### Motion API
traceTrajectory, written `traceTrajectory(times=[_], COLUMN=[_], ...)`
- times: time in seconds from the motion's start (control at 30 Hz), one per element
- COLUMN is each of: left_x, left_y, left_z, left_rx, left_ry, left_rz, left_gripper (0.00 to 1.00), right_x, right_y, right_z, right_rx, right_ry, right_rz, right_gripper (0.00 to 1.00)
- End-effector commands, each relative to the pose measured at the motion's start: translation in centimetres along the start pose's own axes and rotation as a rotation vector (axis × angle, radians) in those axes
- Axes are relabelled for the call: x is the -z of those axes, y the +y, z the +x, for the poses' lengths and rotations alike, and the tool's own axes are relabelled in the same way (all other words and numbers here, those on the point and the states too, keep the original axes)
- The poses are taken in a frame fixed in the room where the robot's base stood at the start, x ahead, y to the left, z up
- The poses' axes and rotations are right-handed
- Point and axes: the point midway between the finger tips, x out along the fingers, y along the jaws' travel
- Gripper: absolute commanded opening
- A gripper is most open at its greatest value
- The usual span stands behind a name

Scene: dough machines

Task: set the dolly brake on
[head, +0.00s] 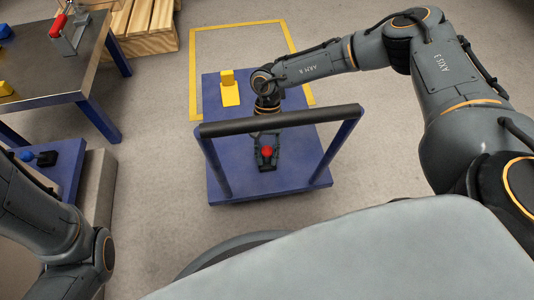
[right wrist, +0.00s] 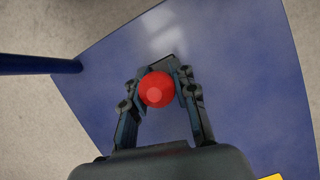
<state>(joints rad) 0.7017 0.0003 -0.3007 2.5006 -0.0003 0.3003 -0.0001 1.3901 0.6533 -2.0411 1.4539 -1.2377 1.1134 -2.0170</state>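The dolly (head: 225,178) is a blue flat platform with a black push bar (head: 282,121) on blue posts. Its blue deck also fills much of the right wrist view (right wrist: 235,60). A round red knob (head: 267,151) stands over the deck, behind the bar. In the right wrist view the red knob (right wrist: 157,90) sits between the two fingers of my right gripper (right wrist: 161,88), close to both. Whether the fingers press on it cannot be made out. A dark plate (right wrist: 160,62) shows just beyond the knob. My left gripper is out of view; only my left arm shows.
A yellow block (head: 230,90) stands at the deck's back left. A yellow floor outline (head: 240,25) lies behind and partly under the dolly. Bare floor surrounds the dolly.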

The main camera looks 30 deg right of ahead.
Motion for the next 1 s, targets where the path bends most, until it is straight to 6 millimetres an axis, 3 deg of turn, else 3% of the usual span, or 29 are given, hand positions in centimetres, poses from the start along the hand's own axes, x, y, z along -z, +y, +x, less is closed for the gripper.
traceTrajectory(times=[0.3,0.47,1.0], left_x=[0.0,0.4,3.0], left_y=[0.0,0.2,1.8], left_z=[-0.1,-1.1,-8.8], left_rx=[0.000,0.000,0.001], left_ry=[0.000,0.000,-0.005], left_rz=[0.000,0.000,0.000], left_gripper=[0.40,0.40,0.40], right_x=[0.1,0.5,1.9], right_y=[0.0,-0.1,-0.4], right_z=[0.1,0.5,0.5], right_rx=[-0.001,-0.014,-0.081], right_ry=[-0.002,-0.061,-0.447], right_rz=[0.001,0.010,0.037], right_gripper=[0.00,0.00,0.00])
